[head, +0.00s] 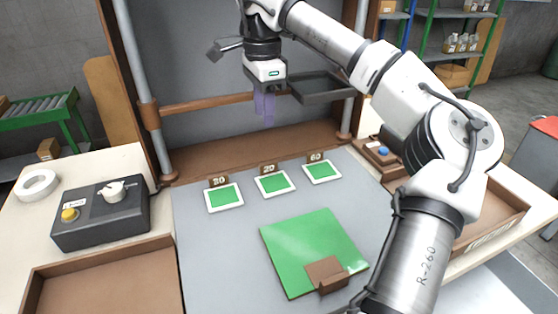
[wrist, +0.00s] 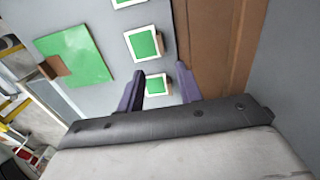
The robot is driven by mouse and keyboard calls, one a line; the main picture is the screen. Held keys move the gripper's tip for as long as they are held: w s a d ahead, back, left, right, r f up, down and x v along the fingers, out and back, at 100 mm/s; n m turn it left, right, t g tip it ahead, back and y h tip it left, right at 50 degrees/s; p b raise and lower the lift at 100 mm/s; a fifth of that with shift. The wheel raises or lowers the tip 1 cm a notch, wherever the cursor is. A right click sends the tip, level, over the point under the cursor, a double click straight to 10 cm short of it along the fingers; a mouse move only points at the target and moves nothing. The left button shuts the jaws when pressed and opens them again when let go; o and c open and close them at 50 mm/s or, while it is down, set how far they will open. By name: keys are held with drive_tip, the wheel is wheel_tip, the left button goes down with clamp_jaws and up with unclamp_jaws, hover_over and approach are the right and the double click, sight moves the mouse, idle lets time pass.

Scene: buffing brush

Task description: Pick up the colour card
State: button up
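Three small green cards in white frames lie in a row on the grey work surface, each with a brown number tag: a left one (head: 224,197), a middle one (head: 274,183) and a right one tagged 60 (head: 321,171). A large green sheet (head: 305,245) lies in front of them with a brown block (head: 327,272) on its near edge. I cannot tell which is the colour card. My gripper (head: 264,118) is open and empty, well above the back of the surface. In the wrist view one framed card (wrist: 157,84) shows between the fingers (wrist: 160,72), apart from them.
A dark tray (head: 320,88) is behind my gripper, near a brown rail (head: 205,104). A grey control box (head: 100,213) with a yellow button and a white tape ring (head: 37,185) stand left. An open brown bin (head: 105,278) is front left. The surface left of the green sheet is clear.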

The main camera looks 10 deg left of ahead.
hover_over(268, 163)
drive_tip(key=f, duration=0.8)
drive_tip(key=shift+a+f, duration=0.2)
drive_tip(key=shift+a, duration=0.05)
drive_tip(key=shift+d+f+p, duration=0.15)
drive_tip(key=shift+f+p, duration=0.1)
drive_tip(key=shift+f, duration=1.1)
drive_tip(key=shift+d+f+p, duration=0.1)
drive_tip(key=shift+f+p, duration=0.15)
drive_tip(key=shift+f, duration=1.05)
clamp_jaws()
